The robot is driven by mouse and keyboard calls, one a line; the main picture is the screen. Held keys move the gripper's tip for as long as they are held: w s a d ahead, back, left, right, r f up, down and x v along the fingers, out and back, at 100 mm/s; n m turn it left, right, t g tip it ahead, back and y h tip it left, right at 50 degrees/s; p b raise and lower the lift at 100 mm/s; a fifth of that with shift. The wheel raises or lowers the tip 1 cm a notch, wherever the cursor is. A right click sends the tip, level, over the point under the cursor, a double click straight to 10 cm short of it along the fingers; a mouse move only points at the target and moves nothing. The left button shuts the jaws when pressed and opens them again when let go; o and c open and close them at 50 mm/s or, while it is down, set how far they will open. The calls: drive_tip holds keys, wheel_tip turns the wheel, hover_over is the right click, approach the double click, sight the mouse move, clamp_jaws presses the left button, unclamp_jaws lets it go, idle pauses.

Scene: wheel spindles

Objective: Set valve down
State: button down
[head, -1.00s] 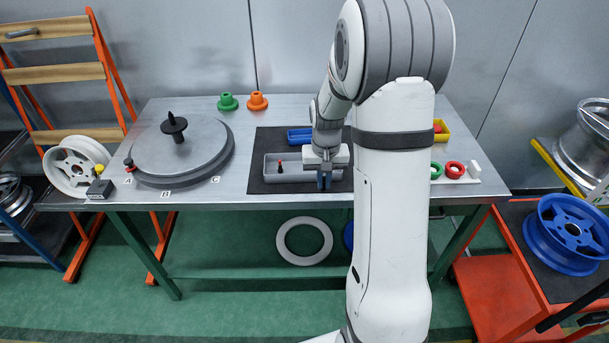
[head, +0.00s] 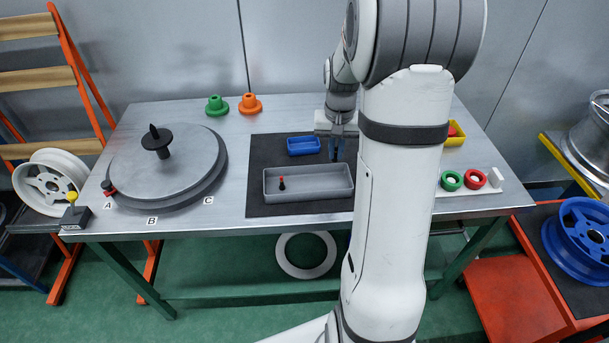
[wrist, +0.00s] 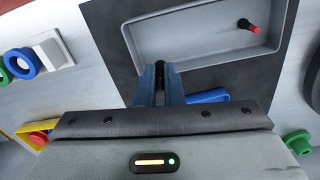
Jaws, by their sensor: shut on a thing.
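My gripper (head: 336,148) is over the dark mat, behind the right end of the grey tray and right of the small blue tray. In the wrist view its blue-grey fingers (wrist: 160,85) are shut on a small black piece (wrist: 160,66), which looks like the valve. Only its dark end shows between the fingertips; the rest is hidden. A red-and-black valve (head: 282,183) stands in the left part of the grey tray (head: 310,197); it also shows in the wrist view (wrist: 249,26). I cannot tell whether the held piece touches the mat.
The blue tray (head: 303,146) is close to the gripper's left. The round turntable (head: 165,170) with a black spindle fills the table's left. Green (head: 216,105) and orange (head: 250,104) flanged parts stand behind. The mat (head: 262,150) is bare left of the blue tray.

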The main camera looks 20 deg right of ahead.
wheel_tip(320, 180, down, 10)
drive_tip(key=shift+r, duration=0.2)
drive_tip(key=c, duration=1.5)
unclamp_jaws()
drive_tip(key=shift+r, duration=0.15)
wheel_tip(320, 180, up, 12)
drive_tip(key=shift+a+f, duration=0.1)
drive_tip(key=s+a+r+n+t, duration=0.1)
drive_tip(key=s+a+r, duration=0.1)
drive_tip(key=s+a, duration=0.3)
drive_tip(key=s+a+r+n, duration=0.2)
drive_tip(key=s+a, duration=0.3)
drive_tip(key=s, duration=0.2)
drive_tip(key=s+a+r+n+t, duration=0.1)
drive_tip(key=s+a+r, duration=0.1)
drive_tip(key=s+a, duration=0.3)
drive_tip(key=shift+s+r+n+t, duration=0.15)
drive_tip(key=shift+s+n, duration=0.05)
drive_tip(key=shift+s, duration=0.2)
drive_tip(key=shift+s+r+n+t, duration=0.1)
drive_tip(key=shift+s+n+t, duration=0.1)
drive_tip(key=shift+s, duration=0.2)
